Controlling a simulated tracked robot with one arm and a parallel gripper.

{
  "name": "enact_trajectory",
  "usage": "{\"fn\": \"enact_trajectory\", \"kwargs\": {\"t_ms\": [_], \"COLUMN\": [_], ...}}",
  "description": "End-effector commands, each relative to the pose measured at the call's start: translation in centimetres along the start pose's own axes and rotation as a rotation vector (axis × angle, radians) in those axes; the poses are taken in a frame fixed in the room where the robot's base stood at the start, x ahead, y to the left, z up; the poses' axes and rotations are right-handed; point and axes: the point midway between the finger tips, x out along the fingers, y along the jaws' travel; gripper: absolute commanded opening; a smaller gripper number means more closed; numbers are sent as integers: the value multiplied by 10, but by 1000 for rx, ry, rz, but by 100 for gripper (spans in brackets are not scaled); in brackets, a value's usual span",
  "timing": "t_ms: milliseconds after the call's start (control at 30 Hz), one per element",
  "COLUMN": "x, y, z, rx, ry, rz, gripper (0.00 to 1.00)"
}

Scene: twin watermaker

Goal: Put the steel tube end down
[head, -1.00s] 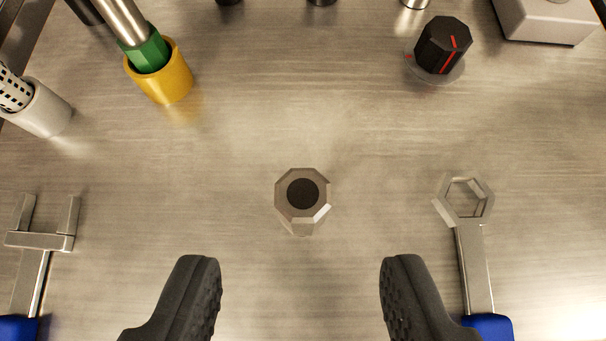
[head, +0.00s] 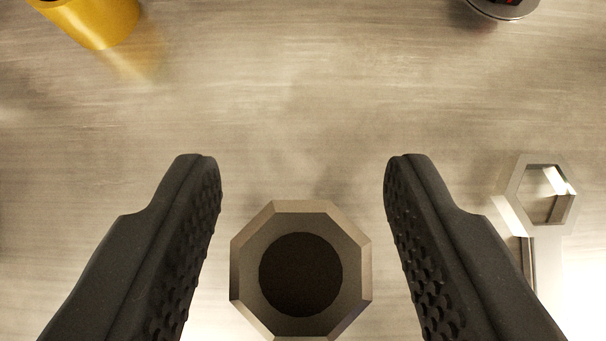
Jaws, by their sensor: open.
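The steel tube end (head: 255,265) is an octagonal metal piece with a dark round centre on its top face. It stands on the brushed metal surface in the lower middle of the head view. My gripper (head: 303,170) is open, with one black textured finger on each side of the tube end. A gap shows between each finger and the piece, so neither finger appears to touch it. The lower part of the tube end is hidden beneath its top.
A wrench with a ring-shaped head (head: 507,200) lies to the right, close to my right finger. A yellow cup (head: 103,22) stands at the upper left. A dark knob on a round base (head: 505,8) is cut off at the upper right. The surface ahead is clear.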

Motion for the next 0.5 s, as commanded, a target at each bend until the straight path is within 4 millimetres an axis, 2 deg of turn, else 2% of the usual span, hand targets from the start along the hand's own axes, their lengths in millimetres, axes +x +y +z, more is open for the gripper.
{"fn": "enact_trajectory", "kwargs": {"t_ms": [167,200,333,367,500], "x": [0,0,0,0,0], "y": [0,0,0,0,0], "z": [0,0,0,0,0], "rx": [-1,0,-1,-1,-1], "ry": [0,0,0,0,-1], "rz": [0,0,0,0,0], "gripper": [45,40,4,0,0]}}
